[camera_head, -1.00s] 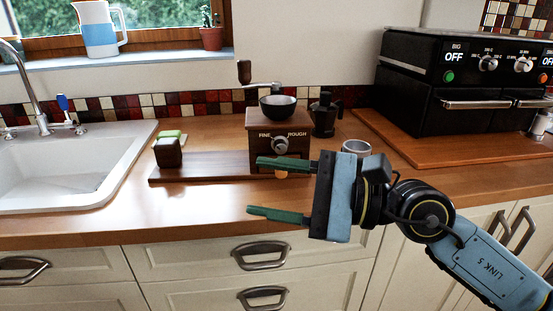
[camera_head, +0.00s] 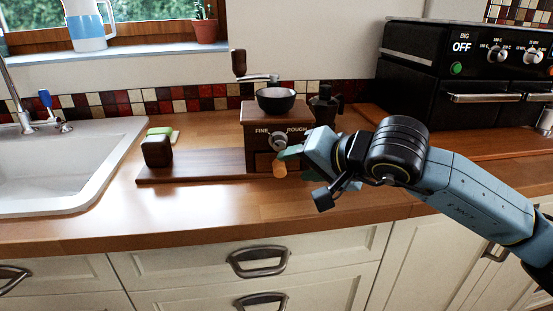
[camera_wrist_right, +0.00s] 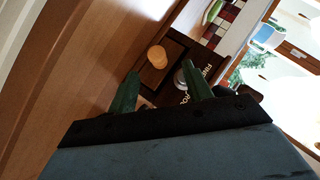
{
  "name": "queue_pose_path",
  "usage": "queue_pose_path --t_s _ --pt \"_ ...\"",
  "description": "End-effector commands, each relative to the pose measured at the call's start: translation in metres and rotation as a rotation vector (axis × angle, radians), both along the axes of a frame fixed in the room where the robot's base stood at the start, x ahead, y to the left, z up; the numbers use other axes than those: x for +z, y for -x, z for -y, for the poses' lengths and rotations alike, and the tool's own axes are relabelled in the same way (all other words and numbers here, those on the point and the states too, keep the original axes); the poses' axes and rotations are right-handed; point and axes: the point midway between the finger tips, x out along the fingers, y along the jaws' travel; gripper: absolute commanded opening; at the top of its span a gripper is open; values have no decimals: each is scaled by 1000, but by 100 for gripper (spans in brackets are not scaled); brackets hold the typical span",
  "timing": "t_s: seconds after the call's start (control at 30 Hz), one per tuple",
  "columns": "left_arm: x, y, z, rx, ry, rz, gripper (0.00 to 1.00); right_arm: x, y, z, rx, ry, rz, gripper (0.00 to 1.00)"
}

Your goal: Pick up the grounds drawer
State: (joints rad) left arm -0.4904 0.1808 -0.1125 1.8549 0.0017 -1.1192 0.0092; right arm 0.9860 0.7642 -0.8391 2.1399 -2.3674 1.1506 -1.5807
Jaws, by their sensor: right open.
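The grounds drawer (camera_head: 262,163) is set low in the front of the dark wooden coffee grinder (camera_head: 250,140), with a light wooden knob (camera_head: 279,169). In the right wrist view the knob (camera_wrist_right: 157,56) shows clearly against the dark drawer front. My right gripper (camera_head: 286,155) is in front of the grinder, pointing at it from the right. In the wrist view its green fingers (camera_wrist_right: 160,85) are apart and empty, with the knob beyond the gap between them. The gripper partly hides the grinder's lower right. My left gripper is not in view.
The grinder stands on a dark wooden board (camera_head: 195,170), with a small dark block (camera_head: 157,151) at its left end. A black moka pot (camera_head: 323,106) stands behind right. A sink (camera_head: 60,165) lies left, a black oven (camera_head: 465,90) right. The front counter is clear.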

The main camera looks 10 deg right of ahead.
Motion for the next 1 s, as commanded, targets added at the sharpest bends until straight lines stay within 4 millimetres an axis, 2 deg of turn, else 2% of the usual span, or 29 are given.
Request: queue_pose_path --t_s 0.17,0.3,0.43,0.73,1.0 --pt "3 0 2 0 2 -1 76 -9 -9 -6 0 -2 -2 50" --pt "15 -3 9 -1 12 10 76 -24 -23 -16 0 -3 -2 50" --pt "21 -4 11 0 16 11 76 -30 -35 -23 0 -3 -2 50" --pt "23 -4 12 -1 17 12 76 -32 -38 -25 0 -1 0 50" --pt "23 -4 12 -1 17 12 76 -32 -38 -24 0 -1 0 15"
